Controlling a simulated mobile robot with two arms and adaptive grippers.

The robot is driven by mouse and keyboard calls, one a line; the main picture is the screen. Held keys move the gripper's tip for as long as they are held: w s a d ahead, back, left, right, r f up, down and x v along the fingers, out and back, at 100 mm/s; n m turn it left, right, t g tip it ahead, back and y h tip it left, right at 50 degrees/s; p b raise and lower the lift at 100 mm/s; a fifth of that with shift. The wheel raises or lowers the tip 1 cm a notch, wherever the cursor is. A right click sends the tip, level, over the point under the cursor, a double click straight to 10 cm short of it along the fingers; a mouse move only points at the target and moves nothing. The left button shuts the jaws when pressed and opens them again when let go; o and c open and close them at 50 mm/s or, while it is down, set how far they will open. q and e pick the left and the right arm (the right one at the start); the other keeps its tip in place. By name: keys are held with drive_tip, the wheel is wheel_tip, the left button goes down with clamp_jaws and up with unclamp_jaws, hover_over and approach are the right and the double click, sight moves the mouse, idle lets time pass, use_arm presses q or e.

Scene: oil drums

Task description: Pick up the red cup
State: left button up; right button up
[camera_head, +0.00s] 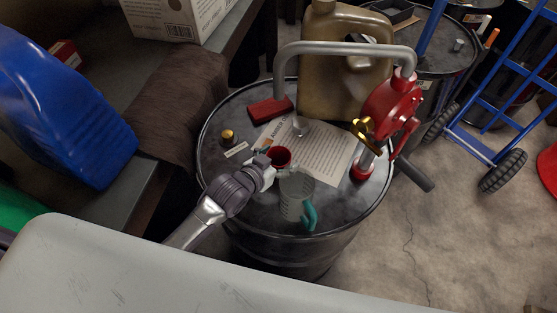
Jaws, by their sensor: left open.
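The red cup (279,157) stands on top of a black oil drum (335,212), near the middle of the lid. Its dark opening faces up. My left gripper (267,167) reaches in from the lower left and is open right beside the cup, at its near left side. The fingers are small here, and I cannot tell whether they touch the cup. They cover part of its lower left side. My right gripper is not in view.
A clear measuring jug (292,193) with a teal handle stands close by at the near right. A printed sheet (325,153), red hand pump (390,105), tan jerrycan (335,75) and brass cap (227,136) share the lid. A blue hand truck (490,95) stands right.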

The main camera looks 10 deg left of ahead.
use_arm(q)
drive_tip(key=shift+x, duration=1.15)
drive_tip(key=c, duration=0.9)
drive_tip(key=shift+c, duration=0.2)
